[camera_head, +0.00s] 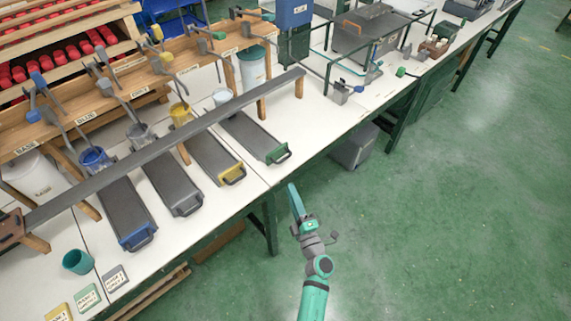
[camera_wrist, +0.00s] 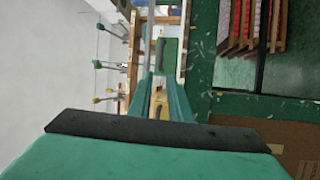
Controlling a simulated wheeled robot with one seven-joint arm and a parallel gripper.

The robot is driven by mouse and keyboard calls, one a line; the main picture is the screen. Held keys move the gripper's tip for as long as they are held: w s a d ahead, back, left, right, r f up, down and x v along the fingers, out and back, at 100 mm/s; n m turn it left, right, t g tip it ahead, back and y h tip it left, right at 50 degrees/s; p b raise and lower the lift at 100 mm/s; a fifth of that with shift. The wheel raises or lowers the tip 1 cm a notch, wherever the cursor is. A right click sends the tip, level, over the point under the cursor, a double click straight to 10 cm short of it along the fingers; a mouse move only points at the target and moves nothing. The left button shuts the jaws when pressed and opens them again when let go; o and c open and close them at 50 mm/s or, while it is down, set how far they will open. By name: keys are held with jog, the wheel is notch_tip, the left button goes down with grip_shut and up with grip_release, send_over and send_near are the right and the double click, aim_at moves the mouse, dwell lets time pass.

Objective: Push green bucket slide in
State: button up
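The green bucket slide (camera_head: 250,133) is a dark tray with a green front end and handle (camera_head: 281,154). It is the rightmost slide, sticking out from under a long grey bar toward the table's front edge. A white cup (camera_head: 222,97) is behind the bar near its far end. My gripper (camera_head: 292,188) is in front of the table over the green floor, below and apart from the green handle. In the wrist view its two teal fingers (camera_wrist: 161,78) stand apart with a gap between them, so it is open and empty. I cannot clearly identify the slide in the wrist view.
Slides with yellow (camera_head: 215,160), grey (camera_head: 172,187) and blue (camera_head: 127,214) ends lie to the left. The long grey bar (camera_head: 170,141) crosses above the slides. A teal cup (camera_head: 77,262) stands at the front left. The floor right of my arm is clear.

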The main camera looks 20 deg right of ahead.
aim_at(286, 170)
jog(key=shift+n, duration=0.4)
jog(key=w, duration=0.4)
jog(key=w+d+r, duration=0.1)
jog(key=w, duration=0.2)
jog(key=w+d+r, duration=0.1)
jog(key=w, duration=0.3)
jog(key=shift+w+d, duration=0.2)
jog(key=shift+w, duration=0.15)
grip_shut()
